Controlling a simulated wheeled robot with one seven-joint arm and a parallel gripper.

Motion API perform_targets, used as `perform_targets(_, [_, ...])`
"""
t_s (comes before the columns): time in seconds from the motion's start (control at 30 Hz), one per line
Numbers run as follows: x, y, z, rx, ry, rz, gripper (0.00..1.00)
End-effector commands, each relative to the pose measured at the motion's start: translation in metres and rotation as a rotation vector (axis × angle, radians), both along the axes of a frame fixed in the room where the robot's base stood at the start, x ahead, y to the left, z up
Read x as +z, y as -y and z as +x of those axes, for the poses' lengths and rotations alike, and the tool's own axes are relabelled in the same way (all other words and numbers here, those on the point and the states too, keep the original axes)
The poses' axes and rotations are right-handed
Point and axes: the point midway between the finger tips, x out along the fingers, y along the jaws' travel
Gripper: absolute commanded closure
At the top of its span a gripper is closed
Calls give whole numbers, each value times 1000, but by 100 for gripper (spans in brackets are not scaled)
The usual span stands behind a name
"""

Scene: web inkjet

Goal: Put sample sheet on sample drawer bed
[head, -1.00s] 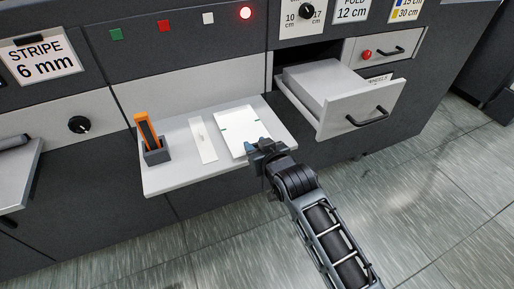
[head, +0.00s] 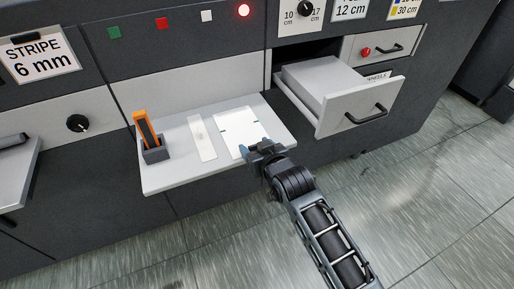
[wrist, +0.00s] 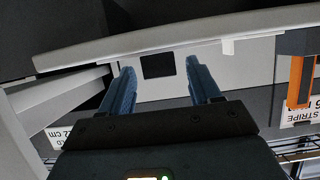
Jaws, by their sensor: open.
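The white sample sheet (head: 238,128), with small dark marks at its sides, lies flat on the pale shelf (head: 180,179). The sample drawer (head: 360,100) stands pulled out to the right, with a raised pale bed (head: 318,78) in it. My gripper (head: 254,149) is at the shelf's front edge, by the near edge of the sheet, and covers part of it. In the wrist view its two blue fingers (wrist: 160,84) stand apart with nothing visibly held between them. Whether a finger touches the sheet cannot be told.
A narrow white strip (head: 202,138) lies left of the sheet. An orange-handled tool (head: 145,129) stands in a dark holder (head: 155,154) farther left. The open drawer juts out right of the shelf. The floor in front is clear.

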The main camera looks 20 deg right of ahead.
Motion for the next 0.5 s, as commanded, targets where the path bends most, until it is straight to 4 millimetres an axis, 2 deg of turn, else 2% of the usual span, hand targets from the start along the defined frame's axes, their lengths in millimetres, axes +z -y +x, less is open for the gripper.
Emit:
perform_targets(0.17, [5,0,-8,0,0,0,37])
perform_targets(0.5, [30,-1,-69,1,0,1,37])
